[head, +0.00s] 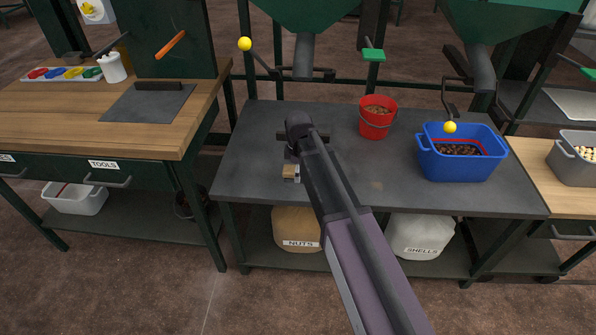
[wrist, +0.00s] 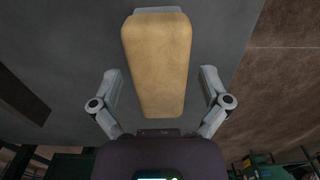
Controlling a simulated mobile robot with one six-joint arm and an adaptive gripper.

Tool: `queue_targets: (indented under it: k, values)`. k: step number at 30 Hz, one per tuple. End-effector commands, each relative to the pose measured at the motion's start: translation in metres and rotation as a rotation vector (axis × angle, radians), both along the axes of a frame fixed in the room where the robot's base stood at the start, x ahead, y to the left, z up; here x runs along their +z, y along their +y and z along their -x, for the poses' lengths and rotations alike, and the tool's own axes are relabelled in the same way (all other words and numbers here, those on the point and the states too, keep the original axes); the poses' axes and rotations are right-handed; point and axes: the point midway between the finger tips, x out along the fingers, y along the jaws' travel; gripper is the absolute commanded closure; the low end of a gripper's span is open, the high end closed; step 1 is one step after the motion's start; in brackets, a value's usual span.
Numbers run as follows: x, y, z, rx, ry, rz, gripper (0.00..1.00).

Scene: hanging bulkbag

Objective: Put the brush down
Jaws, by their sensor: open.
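The brush appears as a tan, wood-coloured block (wrist: 156,60) in the wrist view, with rounded corners; its bristles are not visible. It lies over the dark grey table top (head: 250,170). In the head view only a small tan end (head: 291,172) shows below my wrist. My gripper (wrist: 160,84) is open, with one finger on each side of the block and a visible gap at both. In the head view my gripper (head: 292,163) is mostly hidden by my own arm.
A red bucket (head: 376,122) and a blue bin (head: 460,163) of brown nuts stand right of my arm. A dark bar (wrist: 22,96) lies left of the block in the wrist view. Yellow-knobbed levers hang above the table. The table's left part is clear.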

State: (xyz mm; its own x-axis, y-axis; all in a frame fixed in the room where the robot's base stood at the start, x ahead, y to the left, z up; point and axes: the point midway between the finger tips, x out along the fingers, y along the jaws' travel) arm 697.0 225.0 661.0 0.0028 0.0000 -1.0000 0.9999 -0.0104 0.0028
Motion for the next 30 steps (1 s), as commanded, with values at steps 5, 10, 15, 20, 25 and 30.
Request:
queue_targets:
  k: [5,10,15,20,25,30]
  values:
    - [0.003,0.000,0.000,0.000,0.000,0.000,0.04]
    - [0.010,0.000,0.000,0.000,0.000,0.000,0.04]
    - [0.023,0.000,0.000,0.000,0.000,0.000,0.04]
    - [0.037,0.000,0.000,0.000,0.000,0.000,0.04]
    - [0.051,0.000,0.000,0.000,0.000,0.000,0.04]
    - [0.065,0.000,0.000,0.000,0.000,0.000,0.04]
